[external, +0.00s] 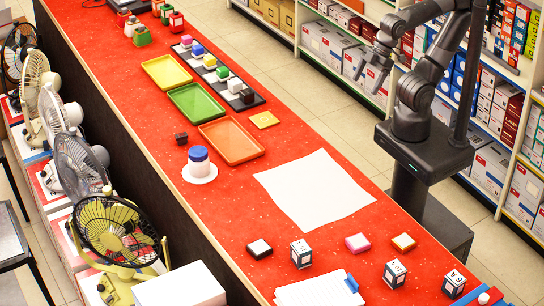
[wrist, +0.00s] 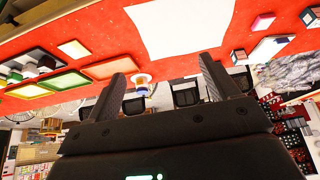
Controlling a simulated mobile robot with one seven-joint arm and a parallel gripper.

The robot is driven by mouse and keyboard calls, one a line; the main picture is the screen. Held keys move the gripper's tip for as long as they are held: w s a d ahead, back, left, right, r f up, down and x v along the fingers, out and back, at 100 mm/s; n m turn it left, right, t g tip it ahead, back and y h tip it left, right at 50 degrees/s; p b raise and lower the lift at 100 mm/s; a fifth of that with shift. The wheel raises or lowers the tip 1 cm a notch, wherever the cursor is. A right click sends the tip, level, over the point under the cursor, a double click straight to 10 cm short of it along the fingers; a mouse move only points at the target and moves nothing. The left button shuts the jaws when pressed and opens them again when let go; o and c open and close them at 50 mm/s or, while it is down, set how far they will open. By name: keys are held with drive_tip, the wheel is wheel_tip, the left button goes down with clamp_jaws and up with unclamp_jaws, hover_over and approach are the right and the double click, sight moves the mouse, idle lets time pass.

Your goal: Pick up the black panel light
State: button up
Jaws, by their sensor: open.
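The black panel light (external: 259,249) is a small flat square with black sides and a pale top. It lies on the red counter (external: 225,235), near its left edge, in the lower middle of the external view. In the wrist view the black panel light (wrist: 239,57) appears small, beyond the right finger. My gripper (external: 374,62) is raised at the upper right of the external view, far from the light. Its two fingers stand apart in the wrist view (wrist: 163,68), with nothing held between them.
A white sheet (external: 315,190) covers the middle counter. Fans (external: 115,232) line the left side.

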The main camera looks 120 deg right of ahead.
drive_tip(key=w+a+r, duration=0.2)
drive_tip(key=w+r, duration=0.2)
drive_tip(key=w, duration=0.9)
drive_tip(key=g, duration=0.1)
hover_over(259, 247)
drive_tip(key=s, duration=0.3)
drive_tip(key=shift+n, duration=0.3)
wheel_tip(259, 247, down, 26)
drive_tip(key=shift+w+r, duration=0.15)
drive_tip(key=shift+r, duration=0.05)
drive_tip(key=shift+x, duration=2.75)
drive_tip(key=c, duration=1.1)
